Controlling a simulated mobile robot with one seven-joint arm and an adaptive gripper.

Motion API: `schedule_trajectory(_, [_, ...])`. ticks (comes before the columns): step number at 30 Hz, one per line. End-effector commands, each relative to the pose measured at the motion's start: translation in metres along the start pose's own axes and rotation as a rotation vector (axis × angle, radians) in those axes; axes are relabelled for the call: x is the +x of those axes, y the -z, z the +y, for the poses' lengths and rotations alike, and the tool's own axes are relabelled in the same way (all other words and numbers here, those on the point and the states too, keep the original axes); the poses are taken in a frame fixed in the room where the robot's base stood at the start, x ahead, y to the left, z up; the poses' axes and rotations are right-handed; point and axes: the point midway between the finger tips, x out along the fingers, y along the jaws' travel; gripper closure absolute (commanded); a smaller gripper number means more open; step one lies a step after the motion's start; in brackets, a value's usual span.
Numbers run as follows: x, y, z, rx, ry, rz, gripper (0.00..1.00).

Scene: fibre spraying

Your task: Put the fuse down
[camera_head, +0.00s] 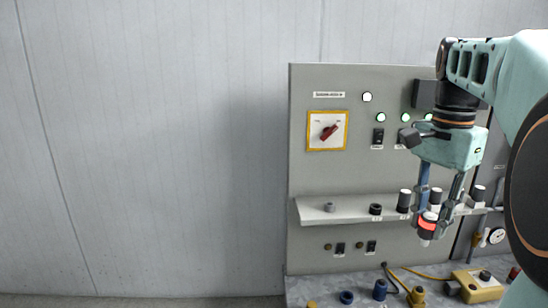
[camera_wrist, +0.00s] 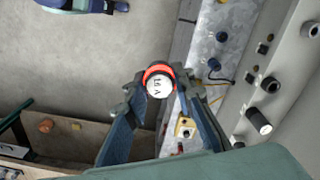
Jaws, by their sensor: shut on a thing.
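The fuse (camera_head: 428,226) is a short white cylinder with a bright red-orange band. My gripper (camera_head: 436,213) points down and is shut on it, in front of the grey panel's shelf. In the wrist view the fuse (camera_wrist: 159,87) shows its white, lettered end between my two blue fingers (camera_wrist: 160,80). The shelf (camera_head: 310,215) carries a grey socket (camera_head: 330,207), a dark socket (camera_head: 375,209) and black-and-white cylinders such as this one (camera_head: 404,199). My gripper hides part of the shelf, so I cannot tell what is directly behind the fuse.
The grey panel (camera_head: 305,160) has a red rotary switch (camera_head: 328,132) on a yellow plate and several lit lamps. Below, a grey bench (camera_head: 310,288) holds blue parts (camera_head: 380,289), a yellow box (camera_head: 476,285) and cables. The space left of the panel is clear.

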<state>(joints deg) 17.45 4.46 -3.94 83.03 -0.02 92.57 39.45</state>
Motion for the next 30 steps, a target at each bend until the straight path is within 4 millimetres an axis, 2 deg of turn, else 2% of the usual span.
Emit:
schedule_trajectory(5, [0.049, -0.011, -0.037, -0.225, -0.007, -0.003, 1.0])
schedule_trajectory(8, [0.087, -0.023, -0.062, -0.397, -0.009, -0.003, 1.0])
schedule_trajectory(12, [0.145, -0.051, -0.095, -0.671, -0.008, -0.005, 1.0])
schedule_trajectory(15, [0.179, -0.071, -0.111, -0.838, -0.004, -0.003, 1.0])
schedule_trajectory(18, [0.202, -0.086, -0.12, -0.957, 0.0, -0.003, 1.0])
schedule_trajectory(22, [0.222, -0.099, -0.125, -1.043, 0.004, -0.002, 1.0])
schedule_trajectory(27, [0.257, -0.108, -0.115, -1.067, 0.003, -0.004, 1.0])
schedule_trajectory(30, [0.266, -0.11, -0.112, -1.065, 0.005, -0.001, 1.0])
